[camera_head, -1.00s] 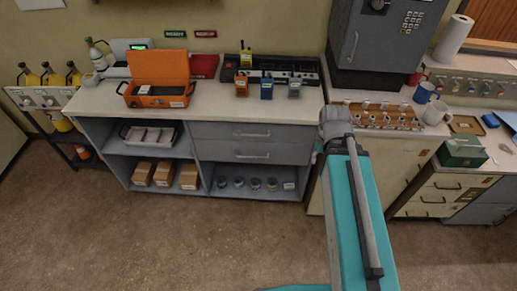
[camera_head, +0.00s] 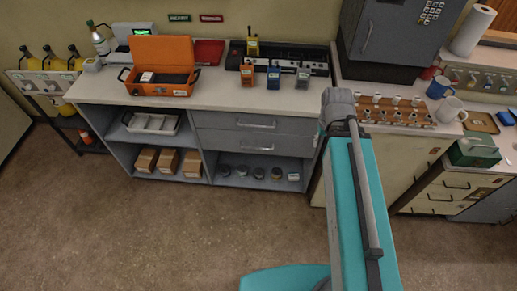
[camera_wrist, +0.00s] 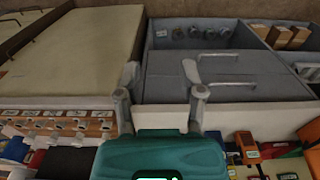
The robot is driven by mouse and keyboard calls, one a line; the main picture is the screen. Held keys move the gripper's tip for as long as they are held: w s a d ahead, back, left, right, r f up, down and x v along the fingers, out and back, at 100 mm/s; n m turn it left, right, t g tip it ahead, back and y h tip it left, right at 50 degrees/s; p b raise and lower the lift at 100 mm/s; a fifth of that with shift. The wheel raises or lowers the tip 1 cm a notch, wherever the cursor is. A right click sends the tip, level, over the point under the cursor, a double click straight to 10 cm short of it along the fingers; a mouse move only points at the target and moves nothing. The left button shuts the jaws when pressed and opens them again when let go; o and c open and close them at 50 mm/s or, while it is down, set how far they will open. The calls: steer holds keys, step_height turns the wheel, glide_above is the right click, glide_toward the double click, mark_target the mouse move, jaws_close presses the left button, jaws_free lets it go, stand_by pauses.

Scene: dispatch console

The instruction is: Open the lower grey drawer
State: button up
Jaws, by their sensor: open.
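The lower grey drawer (camera_head: 225,141) is under the worktop in the head view, below the upper grey drawer (camera_head: 220,121). Both look shut, and each has a pale bar handle. In the wrist view the scene is upside down, so the lower drawer (camera_wrist: 175,57) shows above the upper drawer (camera_wrist: 170,88). My gripper (camera_wrist: 160,75) is open and empty in the wrist view. Its fingers appear in front of the drawer unit, toward one side of the handles, and no contact shows. In the head view the gripper is hidden behind my arm.
The worktop (camera_head: 215,92) carries an orange case (camera_head: 160,85) and several handheld radios. An open shelf (camera_head: 235,172) with small round items lies below the drawers. A cream cabinet (camera_head: 390,160) stands to the right. The floor (camera_head: 150,230) in front is clear.

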steer(key=w+a+f+n+t+h+b, duration=0.2)
steer(key=w+a+f+b, duration=0.1)
steer(key=f+b, duration=0.6)
steer(key=w+a+f+n+t+h+b, duration=0.2)
steer(key=w+a+f+b, duration=0.15)
steer(key=f+b, duration=0.55)
steer(key=w+a+f+n+t+h+b, duration=0.2)
steer(key=w+a+f+b, duration=0.15)
steer(key=f+b, duration=0.6)
steer(key=w+a+f+n+t+b, duration=0.1)
steer(key=a+f+n+t+b, duration=0.3)
steer(key=a+b, duration=0.5)
steer(key=w+a+f+n+t+b, duration=0.2)
steer(key=a+f+n+t+b, duration=0.2)
steer(key=b, duration=1.3)
steer(key=shift+w+a+f, duration=0.15)
steer(key=shift+a+f, duration=1.45)
steer(key=shift+a, duration=1.4)
steer(key=b+x, duration=0.1)
steer(key=x, duration=0.3)
steer(key=b+x, duration=0.1)
steer(key=x, duration=0.4)
steer(key=b+x, duration=0.1)
steer(key=x, duration=0.3)
steer(key=shift+w+d+r, duration=0.25)
steer(key=shift+w+d, duration=0.05)
steer(key=shift+w, duration=0.1)
jaws_close()
